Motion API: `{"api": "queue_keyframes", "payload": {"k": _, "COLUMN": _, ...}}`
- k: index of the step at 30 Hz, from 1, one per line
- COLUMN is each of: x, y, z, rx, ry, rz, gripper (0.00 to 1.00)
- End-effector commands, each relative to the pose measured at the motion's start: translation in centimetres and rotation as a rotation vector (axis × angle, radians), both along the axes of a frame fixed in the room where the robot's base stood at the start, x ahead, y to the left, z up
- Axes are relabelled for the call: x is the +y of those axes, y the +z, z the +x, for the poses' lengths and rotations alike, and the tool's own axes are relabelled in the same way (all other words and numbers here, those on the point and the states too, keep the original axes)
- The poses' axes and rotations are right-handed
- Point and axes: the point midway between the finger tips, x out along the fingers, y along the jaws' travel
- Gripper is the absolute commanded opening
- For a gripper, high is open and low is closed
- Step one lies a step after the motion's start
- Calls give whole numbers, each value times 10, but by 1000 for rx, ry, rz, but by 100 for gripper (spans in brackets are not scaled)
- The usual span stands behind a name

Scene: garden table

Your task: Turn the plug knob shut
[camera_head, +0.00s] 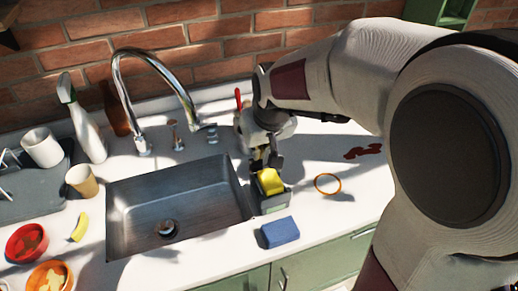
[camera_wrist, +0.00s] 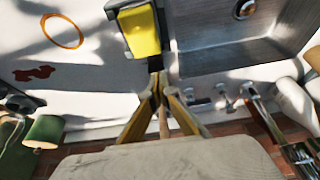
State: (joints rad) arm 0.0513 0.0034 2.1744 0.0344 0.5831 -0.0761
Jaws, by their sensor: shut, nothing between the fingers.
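My gripper (camera_head: 268,163) is right of the sink, well to the right of the knob, just behind a yellow sponge (camera_head: 270,182). In the wrist view its fingers (camera_wrist: 157,78) meet with nothing between them.
The tall curved tap (camera_head: 118,85) rises left of the knob. The sponge sits in a grey holder (camera_head: 272,205). A blue sponge (camera_head: 280,232) and an orange ring (camera_head: 327,184) lie on the right. A spray bottle (camera_head: 88,130), a paper cup (camera_head: 83,182) and bowls (camera_head: 27,241) stand left.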

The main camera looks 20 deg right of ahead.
Motion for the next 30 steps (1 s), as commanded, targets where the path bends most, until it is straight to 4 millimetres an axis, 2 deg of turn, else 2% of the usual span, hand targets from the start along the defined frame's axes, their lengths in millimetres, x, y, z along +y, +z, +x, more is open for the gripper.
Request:
{"api": "queue_keyframes", "payload": {"k": 18, "x": 0, "y": -60, "z": 23, "rx": 3, "ry": -1, "rz": 0, "gripper": 0}}
{"api": "queue_keyframes", "payload": {"k": 30, "x": 0, "y": -76, "z": 30, "rx": 1, "ry": 0, "rz": 0, "gripper": 0}}
